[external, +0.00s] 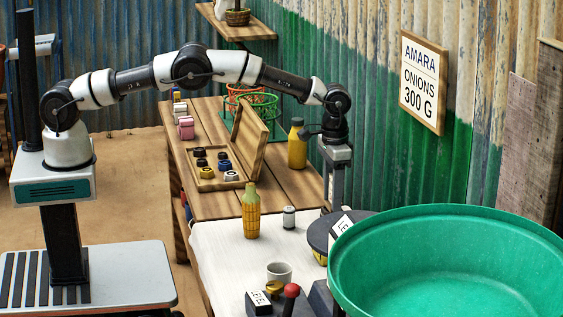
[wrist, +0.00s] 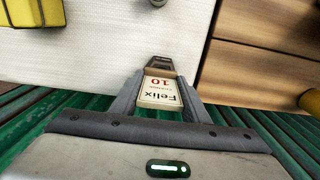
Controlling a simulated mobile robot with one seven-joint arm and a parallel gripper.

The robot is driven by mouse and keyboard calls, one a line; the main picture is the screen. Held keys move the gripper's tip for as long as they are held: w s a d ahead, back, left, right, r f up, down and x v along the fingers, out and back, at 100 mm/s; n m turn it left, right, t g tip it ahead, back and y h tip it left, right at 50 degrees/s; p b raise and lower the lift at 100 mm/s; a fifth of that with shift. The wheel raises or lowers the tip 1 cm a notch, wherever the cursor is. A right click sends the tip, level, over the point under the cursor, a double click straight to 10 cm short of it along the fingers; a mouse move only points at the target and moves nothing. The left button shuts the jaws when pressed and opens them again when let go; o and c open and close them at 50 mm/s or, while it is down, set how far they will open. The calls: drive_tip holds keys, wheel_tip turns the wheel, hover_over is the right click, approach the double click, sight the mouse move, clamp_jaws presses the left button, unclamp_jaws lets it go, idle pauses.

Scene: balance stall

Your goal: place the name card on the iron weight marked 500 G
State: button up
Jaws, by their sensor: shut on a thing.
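My gripper (external: 335,200) hangs downward over the back edge of the table, near the green wall. In the wrist view my gripper (wrist: 160,75) is shut on the name card (wrist: 160,92), a small pale card reading "Felix" and "10", upside down in that view. The card cannot be made out in the external view. Several small round weights sit in an open wooden box, among them a blue one (external: 225,165), a yellow one (external: 207,173) and a white one (external: 231,176). No 500 G marking is legible, so I cannot tell which weight it is.
The wooden box's lid (external: 262,140) stands raised between the weights and my gripper. A yellow bottle (external: 297,145), a corn-like bottle (external: 251,212) and a small canister (external: 289,218) stand nearby. A dark round pan (external: 318,232) and a large green basin (external: 450,225) are nearer the camera.

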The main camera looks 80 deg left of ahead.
drive_tip(key=o, duration=1.1)
drive_tip(key=shift+f, duration=0.1)
drive_tip(key=shift+c, duration=0.2)
